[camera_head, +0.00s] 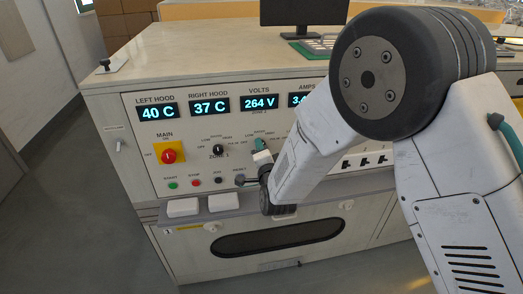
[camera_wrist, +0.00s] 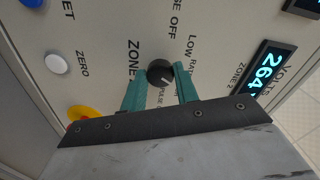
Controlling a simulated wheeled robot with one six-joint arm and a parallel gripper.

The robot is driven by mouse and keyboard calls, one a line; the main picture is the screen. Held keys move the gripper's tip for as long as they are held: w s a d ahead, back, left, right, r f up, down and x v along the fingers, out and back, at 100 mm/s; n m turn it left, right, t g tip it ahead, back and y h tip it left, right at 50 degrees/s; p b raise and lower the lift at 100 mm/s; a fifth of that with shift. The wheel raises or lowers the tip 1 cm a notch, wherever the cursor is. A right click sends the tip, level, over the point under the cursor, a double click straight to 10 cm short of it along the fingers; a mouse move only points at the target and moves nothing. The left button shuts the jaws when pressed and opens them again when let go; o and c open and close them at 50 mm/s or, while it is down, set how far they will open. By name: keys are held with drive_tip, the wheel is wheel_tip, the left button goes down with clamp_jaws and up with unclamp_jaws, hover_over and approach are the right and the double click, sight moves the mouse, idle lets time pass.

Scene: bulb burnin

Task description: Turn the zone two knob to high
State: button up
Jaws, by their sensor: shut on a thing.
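The zone two knob (camera_wrist: 159,72) is a small round black knob with a pale pointer line, on the light panel in the wrist view. Labels around it include "ZONE", "OFF" and "LOW"; some are partly covered. The pointer line slants toward the lower right of that picture, and the label it faces cannot be read. My gripper (camera_wrist: 160,86) has a teal finger on each side of the knob and is shut on it. In the head view my gripper (camera_head: 261,148) is at the panel below the volts display, and the knob is hidden there.
The zone one knob (camera_head: 218,149) and the red main switch (camera_head: 169,156) are to the left. The volts display (camera_head: 259,103) reads 264 V. A white zero button (camera_wrist: 57,63) and a yellow part (camera_wrist: 84,112) show in the wrist view. Two white boxes (camera_head: 182,207) sit on the ledge below.

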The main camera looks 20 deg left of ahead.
drive_tip(key=shift+m, duration=1.1)
drive_tip(key=o, duration=1)
drive_tip(key=shift+s, duration=0.1)
drive_tip(key=v, duration=0.7)
drive_tip(key=shift+s+d, duration=0.2)
drive_tip(key=shift+s, duration=0.1)
